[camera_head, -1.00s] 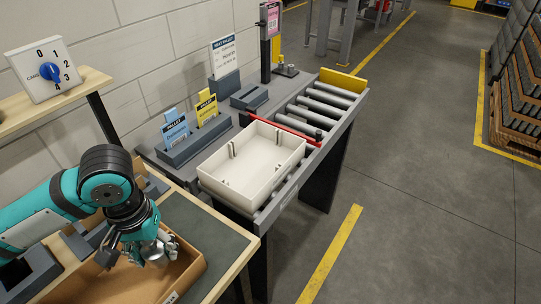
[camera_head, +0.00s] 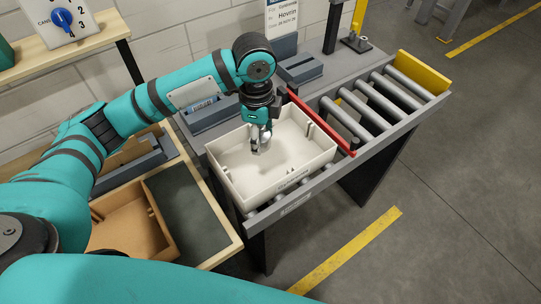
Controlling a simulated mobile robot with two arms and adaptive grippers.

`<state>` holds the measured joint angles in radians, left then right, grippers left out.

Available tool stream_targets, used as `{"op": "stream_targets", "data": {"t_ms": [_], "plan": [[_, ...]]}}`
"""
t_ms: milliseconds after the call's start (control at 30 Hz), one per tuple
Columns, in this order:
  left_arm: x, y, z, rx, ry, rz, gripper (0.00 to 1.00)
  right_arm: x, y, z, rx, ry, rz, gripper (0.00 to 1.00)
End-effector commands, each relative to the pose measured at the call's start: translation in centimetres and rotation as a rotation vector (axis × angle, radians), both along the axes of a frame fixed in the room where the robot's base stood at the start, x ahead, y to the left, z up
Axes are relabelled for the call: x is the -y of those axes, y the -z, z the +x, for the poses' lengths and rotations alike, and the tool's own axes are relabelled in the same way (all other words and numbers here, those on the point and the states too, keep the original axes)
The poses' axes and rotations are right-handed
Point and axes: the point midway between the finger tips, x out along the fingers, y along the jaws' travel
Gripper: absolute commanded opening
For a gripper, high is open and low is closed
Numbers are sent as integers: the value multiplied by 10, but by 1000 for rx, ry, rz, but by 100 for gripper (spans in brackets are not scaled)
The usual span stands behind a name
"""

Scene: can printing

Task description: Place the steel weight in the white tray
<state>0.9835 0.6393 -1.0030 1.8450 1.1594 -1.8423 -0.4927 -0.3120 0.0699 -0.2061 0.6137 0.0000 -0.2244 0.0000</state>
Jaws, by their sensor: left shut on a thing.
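The white tray (camera_head: 292,182) sits on the roller conveyor, and its floor looks empty around my gripper. My left gripper (camera_head: 259,142) points down over the inside of the tray. It is shut on the steel weight (camera_head: 264,146), a small shiny silver piece mostly hidden by the fingers. I cannot tell whether the weight touches the tray floor. My right gripper is not in view.
A red bar (camera_head: 318,122) crosses the conveyor just behind the tray, with bare rollers (camera_head: 385,103) beyond. A brown cardboard-coloured bin (camera_head: 128,232) and a dark mat (camera_head: 190,213) lie on the bench at left.

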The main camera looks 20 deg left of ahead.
Motion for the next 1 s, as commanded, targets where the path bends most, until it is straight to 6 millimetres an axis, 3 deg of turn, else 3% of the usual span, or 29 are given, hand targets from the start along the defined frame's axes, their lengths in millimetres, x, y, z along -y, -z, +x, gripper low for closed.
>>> {"op": "stream_targets", "data": {"t_ms": [200,400,533,800,1000], "plan": [[9,1,26,1,457,9,0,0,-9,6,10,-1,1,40],[12,3,36,-1,683,16,0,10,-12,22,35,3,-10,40],[12,14,38,-4,729,16,0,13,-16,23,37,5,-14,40],[12,59,38,-3,733,17,0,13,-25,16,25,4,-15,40],[12,73,38,-2,732,17,0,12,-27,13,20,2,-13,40]]}}
